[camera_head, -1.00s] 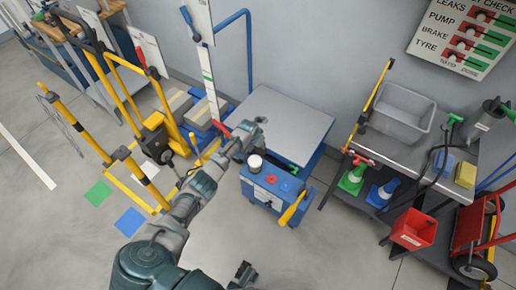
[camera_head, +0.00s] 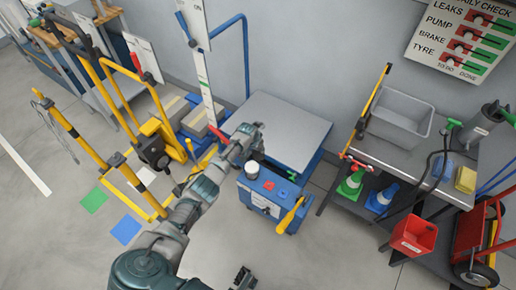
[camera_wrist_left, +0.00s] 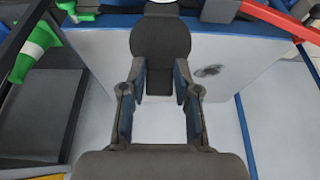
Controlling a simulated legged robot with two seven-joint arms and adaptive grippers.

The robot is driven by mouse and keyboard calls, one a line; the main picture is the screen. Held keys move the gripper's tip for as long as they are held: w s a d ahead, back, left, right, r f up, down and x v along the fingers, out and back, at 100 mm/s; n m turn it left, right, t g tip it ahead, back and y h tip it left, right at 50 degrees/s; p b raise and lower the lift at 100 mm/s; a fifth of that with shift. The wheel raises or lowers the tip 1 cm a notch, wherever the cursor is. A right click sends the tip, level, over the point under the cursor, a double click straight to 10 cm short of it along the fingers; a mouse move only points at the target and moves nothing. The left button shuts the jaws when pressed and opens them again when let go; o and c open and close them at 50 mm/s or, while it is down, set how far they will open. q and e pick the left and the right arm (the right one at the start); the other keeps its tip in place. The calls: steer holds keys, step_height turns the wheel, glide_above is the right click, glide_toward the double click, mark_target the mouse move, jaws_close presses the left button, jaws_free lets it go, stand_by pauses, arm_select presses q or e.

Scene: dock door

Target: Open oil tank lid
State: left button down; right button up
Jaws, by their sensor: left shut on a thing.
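The blue oil tank unit (camera_head: 258,201) stands at the front of the grey-topped platform, with a white round neck (camera_head: 252,169) on top. My left gripper (camera_head: 252,134) is above and behind that neck, apart from it in the picture. In the left wrist view its blue-padded fingers (camera_wrist_left: 160,95) are shut on a dark rounded piece (camera_wrist_left: 160,40), which looks like the tank lid. The white neck also shows at the top edge there (camera_wrist_left: 160,5). My right gripper (camera_head: 243,279) is low at the bottom edge; its finger state is unclear.
The grey platform (camera_head: 290,118) lies behind the tank. A yellow handle (camera_head: 290,215) sticks out at the tank's right. Yellow frames (camera_head: 150,150) stand at left. A cart with a grey bin (camera_head: 402,112) and cones (camera_head: 351,183) is at right. Floor in front is clear.

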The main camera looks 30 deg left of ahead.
arm_select(q)
steer(key=c, duration=1)
jaws_free()
steer(key=shift+s+d+f, duration=0.2)
steer(key=shift+d+f, duration=0.05)
steer(key=shift+f, duration=0.2)
steer(key=shift+c, duration=0.2)
steer(key=shift+o, duration=1)
steer(key=shift+w, duration=0.1)
steer(key=shift+w+f, duration=0.1)
steer(key=shift+w, duration=0.1)
steer(key=shift+a, duration=0.1)
steer(key=shift+a+r, duration=0.1)
steer(key=shift+r, duration=0.1)
steer(key=shift+s+a+r, duration=0.1)
steer(key=shift+s+r, duration=0.05)
steer(key=shift+r, duration=0.45)
steer(key=v, duration=1)
steer(key=shift+s+r, duration=0.15)
steer(key=shift+r, duration=0.1)
